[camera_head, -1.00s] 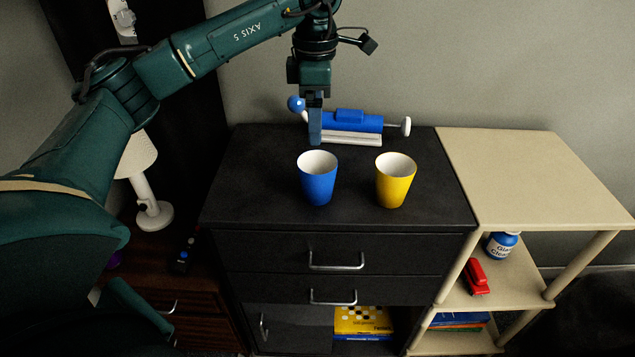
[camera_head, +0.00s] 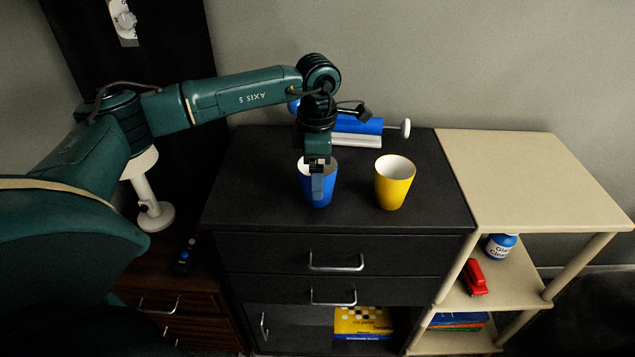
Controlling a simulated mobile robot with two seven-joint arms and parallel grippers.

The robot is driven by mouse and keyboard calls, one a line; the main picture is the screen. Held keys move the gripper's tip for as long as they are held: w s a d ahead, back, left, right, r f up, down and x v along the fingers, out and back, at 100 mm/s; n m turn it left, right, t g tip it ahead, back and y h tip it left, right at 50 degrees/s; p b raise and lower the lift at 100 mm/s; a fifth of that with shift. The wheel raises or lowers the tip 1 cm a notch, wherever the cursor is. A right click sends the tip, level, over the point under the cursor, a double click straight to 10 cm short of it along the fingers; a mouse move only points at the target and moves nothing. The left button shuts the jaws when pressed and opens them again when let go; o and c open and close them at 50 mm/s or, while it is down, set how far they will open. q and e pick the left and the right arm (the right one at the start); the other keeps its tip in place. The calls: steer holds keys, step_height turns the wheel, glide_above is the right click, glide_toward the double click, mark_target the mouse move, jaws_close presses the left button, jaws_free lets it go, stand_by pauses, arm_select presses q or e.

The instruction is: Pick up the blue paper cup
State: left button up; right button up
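The blue paper cup (camera_head: 329,187) stands upright on the black cabinet top, its white inside partly hidden by my gripper. My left gripper (camera_head: 317,194) points down at the cup. One finger shows in front of the cup's near wall; the other finger is hidden, so I cannot tell how wide the gripper is or whether it touches the cup. My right gripper is out of view.
A yellow cup (camera_head: 394,183) stands to the right of the blue cup. A blue and white device (camera_head: 358,131) lies behind, against the wall. The black cabinet top (camera_head: 250,200) is otherwise clear. A cream shelf (camera_head: 535,180) adjoins on the right.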

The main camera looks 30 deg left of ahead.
arm_select(q)
steer(key=c, duration=1.1)
